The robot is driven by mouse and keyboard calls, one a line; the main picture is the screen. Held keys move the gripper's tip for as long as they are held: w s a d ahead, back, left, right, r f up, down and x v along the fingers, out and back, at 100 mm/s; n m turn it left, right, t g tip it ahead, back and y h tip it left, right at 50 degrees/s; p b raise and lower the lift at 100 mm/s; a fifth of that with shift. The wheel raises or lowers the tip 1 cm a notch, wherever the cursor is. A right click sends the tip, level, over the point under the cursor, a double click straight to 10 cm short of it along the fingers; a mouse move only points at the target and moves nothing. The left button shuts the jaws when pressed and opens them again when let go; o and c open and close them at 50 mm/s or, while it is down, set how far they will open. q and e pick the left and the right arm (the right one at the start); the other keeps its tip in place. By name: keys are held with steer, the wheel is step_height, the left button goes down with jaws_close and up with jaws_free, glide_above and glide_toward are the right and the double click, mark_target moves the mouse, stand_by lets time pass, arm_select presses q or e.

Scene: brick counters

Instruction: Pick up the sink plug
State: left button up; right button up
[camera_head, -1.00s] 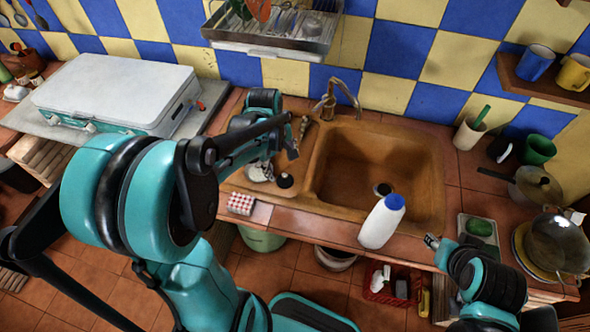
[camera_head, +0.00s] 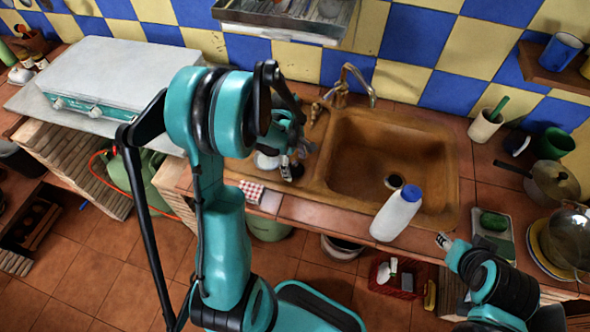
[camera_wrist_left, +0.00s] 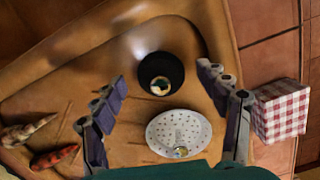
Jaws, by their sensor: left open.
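The sink plug, a black round disc with a pale metal centre, lies on the drainboard of the brown sink; it shows in the left wrist view (camera_wrist_left: 160,73) and partly in the head view (camera_head: 296,172). A white perforated strainer with a small knob (camera_wrist_left: 178,133) lies beside it, closer to my wrist. My left gripper (camera_wrist_left: 162,77) is open and empty above the drainboard, its fingers on either side of the plug and strainer; contact cannot be told. In the head view my left arm partly hides both. My right gripper (camera_head: 443,240) is at the counter's front edge, too small to read.
The sink basin (camera_head: 385,150) is right of the drainboard. A white bottle with a blue cap (camera_head: 396,214) stands at its front edge. A red-checked box (camera_wrist_left: 281,110) is close to my left gripper's right finger. The faucet (camera_head: 345,88) rises behind.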

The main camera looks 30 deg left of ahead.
arm_select(q)
steer(key=c, duration=1.3)
steer(key=shift+o, duration=0.2)
